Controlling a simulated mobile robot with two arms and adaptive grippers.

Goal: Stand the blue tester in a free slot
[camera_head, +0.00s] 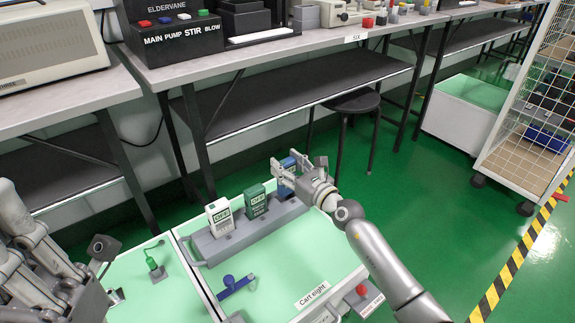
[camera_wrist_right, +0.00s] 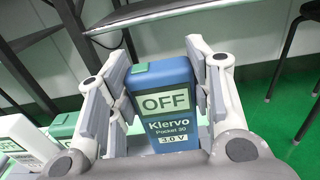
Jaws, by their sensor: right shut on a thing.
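The blue tester (camera_head: 288,172) is upright between the fingers of my right gripper (camera_head: 296,172), at the right end of the grey rack (camera_head: 212,252). In the right wrist view the blue tester (camera_wrist_right: 165,100) shows an OFF label, with the fingers of my right gripper (camera_wrist_right: 163,82) shut on its sides. Its lower end is hidden, so I cannot tell whether it is seated in a slot. A white tester (camera_head: 219,216) and a green tester (camera_head: 255,201) stand upright in the rack to its left. My left gripper (camera_head: 38,255) is partly seen at the left edge, its fingertips unclear.
The rack stands on a mint-topped cart (camera_head: 300,265). A blue-handled item (camera_head: 237,286) lies before the rack, and a small green item (camera_head: 155,264) is further left. A workbench (camera_head: 300,45) with a stool (camera_head: 355,103) is behind. A wire shelf (camera_head: 545,90) stands at right.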

